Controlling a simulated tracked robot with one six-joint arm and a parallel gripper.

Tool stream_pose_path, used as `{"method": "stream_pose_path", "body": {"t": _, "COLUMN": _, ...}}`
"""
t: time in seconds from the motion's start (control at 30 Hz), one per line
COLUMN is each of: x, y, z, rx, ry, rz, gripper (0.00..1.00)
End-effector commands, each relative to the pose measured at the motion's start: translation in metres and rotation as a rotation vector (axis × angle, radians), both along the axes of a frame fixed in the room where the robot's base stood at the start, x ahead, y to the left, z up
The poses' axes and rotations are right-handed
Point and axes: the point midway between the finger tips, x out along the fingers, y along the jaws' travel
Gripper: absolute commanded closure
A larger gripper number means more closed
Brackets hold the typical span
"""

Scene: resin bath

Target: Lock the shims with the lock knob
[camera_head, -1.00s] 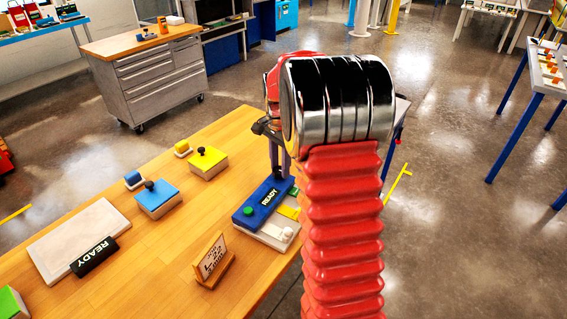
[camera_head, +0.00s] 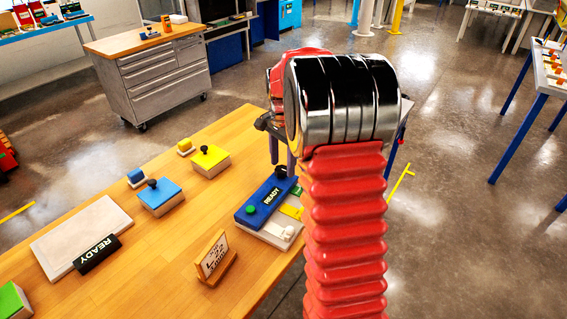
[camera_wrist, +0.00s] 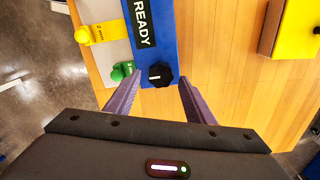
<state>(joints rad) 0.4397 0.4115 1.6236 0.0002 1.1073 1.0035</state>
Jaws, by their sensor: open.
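The black lock knob (camera_wrist: 160,74) is a fluted dial with a white mark, at the end of the blue READY block (camera_wrist: 161,40) in the wrist view. My gripper (camera_wrist: 159,80) is open, with its two purple fingers on either side of the knob. I cannot tell whether either finger touches it. A green-knobbed shim (camera_wrist: 122,72) sits left of the lock knob, close to the left fingertip. A yellow shim marked 2 mm (camera_wrist: 98,34) lies farther along. In the head view, the blue READY block (camera_head: 267,198) stands near the table edge, partly behind my arm.
A yellow block (camera_head: 210,162) and a blue block (camera_head: 161,198) with black knobs stand on the wooden table. The table's middle is clear.

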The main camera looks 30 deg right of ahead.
Motion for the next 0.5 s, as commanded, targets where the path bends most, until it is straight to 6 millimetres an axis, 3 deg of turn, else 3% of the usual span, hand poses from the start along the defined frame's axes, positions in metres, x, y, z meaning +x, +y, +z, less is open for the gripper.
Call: {"method": "stream_pose_path", "body": {"t": 0.5, "x": 0.004, "y": 0.0, "z": 0.086, "rx": -0.002, "ry": -0.005, "rz": 0.0, "gripper": 0.51}}
